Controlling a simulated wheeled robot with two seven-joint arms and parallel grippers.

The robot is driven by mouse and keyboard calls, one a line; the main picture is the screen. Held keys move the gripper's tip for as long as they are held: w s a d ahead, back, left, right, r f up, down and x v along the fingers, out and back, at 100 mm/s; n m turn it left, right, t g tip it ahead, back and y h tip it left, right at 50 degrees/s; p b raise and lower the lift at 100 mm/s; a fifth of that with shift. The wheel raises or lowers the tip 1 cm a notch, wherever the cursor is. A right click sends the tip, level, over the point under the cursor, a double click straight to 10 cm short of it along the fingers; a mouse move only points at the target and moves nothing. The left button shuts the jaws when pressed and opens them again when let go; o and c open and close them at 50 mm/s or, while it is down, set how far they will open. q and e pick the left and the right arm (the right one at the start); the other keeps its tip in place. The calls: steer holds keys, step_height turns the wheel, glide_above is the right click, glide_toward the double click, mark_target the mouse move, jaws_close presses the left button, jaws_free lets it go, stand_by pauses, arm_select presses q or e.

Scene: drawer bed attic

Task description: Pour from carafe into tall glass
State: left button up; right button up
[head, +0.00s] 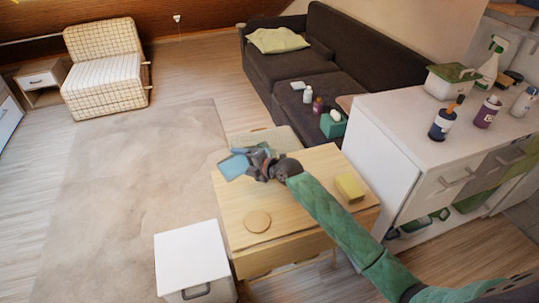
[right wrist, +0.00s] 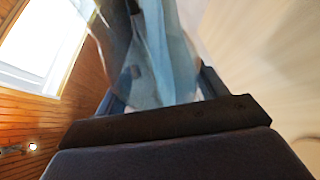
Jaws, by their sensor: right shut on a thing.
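My right gripper (head: 262,160) is at the far left corner of the wooden table (head: 300,215), with its arm reaching across from the lower right. It is shut on a translucent blue vessel, which I take for the carafe (head: 234,166). The carafe sticks out to the left of the gripper and looks tilted. In the right wrist view the carafe (right wrist: 165,50) fills the space between the fingers. I cannot make out the tall glass; the gripper or carafe may hide it. My left gripper is not in view.
A yellow sponge (head: 350,187) and a round wooden coaster (head: 257,221) lie on the table. A chair (head: 262,138) stands behind it and a white bin (head: 192,258) in front. A white counter (head: 425,150) with several bottles stands at right.

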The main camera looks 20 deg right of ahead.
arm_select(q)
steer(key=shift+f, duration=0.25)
arm_select(e)
steer(key=shift+r, duration=0.15)
stand_by(0.3)
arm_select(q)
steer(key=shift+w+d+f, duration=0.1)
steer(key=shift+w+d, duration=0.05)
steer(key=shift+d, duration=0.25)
arm_select(e)
steer(key=shift+r, duration=0.1)
arm_select(q)
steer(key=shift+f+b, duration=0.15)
steer(key=shift+b, duration=0.2)
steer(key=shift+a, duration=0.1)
arm_select(e)
steer(key=shift+r, duration=0.1)
